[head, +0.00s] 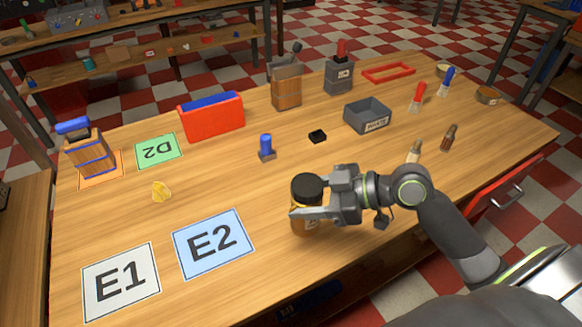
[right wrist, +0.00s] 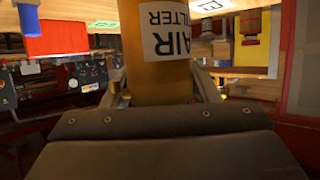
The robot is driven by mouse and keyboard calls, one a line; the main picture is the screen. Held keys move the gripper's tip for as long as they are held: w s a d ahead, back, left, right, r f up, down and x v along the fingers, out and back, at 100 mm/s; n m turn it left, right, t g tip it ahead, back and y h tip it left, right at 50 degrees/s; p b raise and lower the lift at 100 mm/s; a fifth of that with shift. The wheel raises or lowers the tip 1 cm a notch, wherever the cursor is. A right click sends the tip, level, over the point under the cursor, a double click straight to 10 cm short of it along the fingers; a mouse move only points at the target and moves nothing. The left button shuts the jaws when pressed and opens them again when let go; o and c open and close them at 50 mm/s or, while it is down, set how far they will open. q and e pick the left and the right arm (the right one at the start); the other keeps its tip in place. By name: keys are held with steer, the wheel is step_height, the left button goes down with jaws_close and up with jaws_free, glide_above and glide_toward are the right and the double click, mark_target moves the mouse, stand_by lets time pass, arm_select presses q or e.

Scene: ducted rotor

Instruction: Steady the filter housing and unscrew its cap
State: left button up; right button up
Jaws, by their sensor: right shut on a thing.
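The filter housing (head: 303,227) is an amber cylinder near the front middle of the table, upright in the head view. Its black cap (head: 306,187) sits on top. My right gripper (head: 318,210) comes from the right and is shut on the housing's body, just below the cap; one finger crosses its near side. In the right wrist view the amber housing (right wrist: 155,85) fills the space between the fingers, with an upside-down "AIR FILTER" label. The cap is outside that view. I cannot tell whether the housing touches the table. My left gripper is not in view.
Left of the housing lie the blue E2 card (head: 214,262) and white E1 card (head: 122,283). Behind stand a blue-topped part (head: 266,149), a small black block (head: 317,136) and a grey bin (head: 367,115). Two small bottles stand right, behind my right arm. Table between housing and E2 is clear.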

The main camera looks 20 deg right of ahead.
steer(key=w+a+f+n+g+y, duration=0.1)
steer(key=a+n+g, duration=0.5)
steer(key=a, duration=0.7)
steer(key=shift+w+a+f+g+y, duration=0.3)
steer(key=shift+w+g+y, duration=0.2)
steer(key=shift+y, duration=0.2)
steer(key=shift+a+f+n+g, duration=0.1)
steer(key=shift+a+n+g, duration=0.2)
steer(key=shift+a+n, duration=0.15)
jaws_close()
steer(key=shift+d, duration=0.1)
